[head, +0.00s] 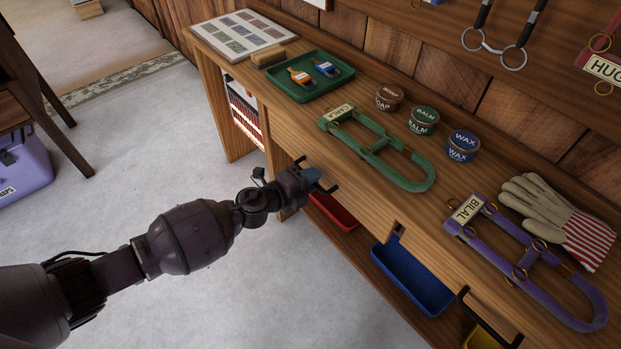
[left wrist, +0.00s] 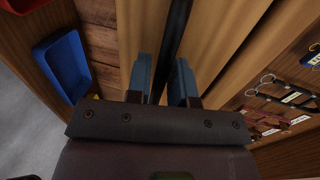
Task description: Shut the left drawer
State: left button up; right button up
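The left drawer (head: 358,205) is a plain wooden front under the bench top; how far it stands out is hard to tell. Its dark bar handle (head: 333,189) shows at both sides of my left gripper (head: 314,178), which is at the handle. In the left wrist view, the dark handle bar (left wrist: 177,35) runs between the two blue fingertips of my left gripper (left wrist: 163,78). The fingers lie close on both sides of it, but whether they grip it is unclear. My right gripper is not in view.
The wooden bench (head: 290,98) carries a green tray (head: 312,92), several tins, a green halter (head: 400,178), a purple halter (head: 520,262) and gloves (head: 540,205). The right drawer's handle (head: 484,315) juts out. Red (head: 335,211) and blue (head: 410,280) bins sit below.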

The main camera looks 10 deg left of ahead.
aim_at(323, 172)
pick_arm(q)
grip_shut()
jog(key=shift+d, duration=0.1)
jog(key=w+d, duration=0.1)
jog(key=w, duration=0.1)
jog(key=shift+w+d+r, duration=0.1)
jog(key=shift+w+d, duration=0.25)
jog(key=shift+d, duration=0.05)
jog(key=shift+o, duration=1.7)
grip_release()
jog(key=shift+w+d, duration=0.1)
jog(key=shift+d, duration=0.1)
jog(key=shift+a, duration=0.15)
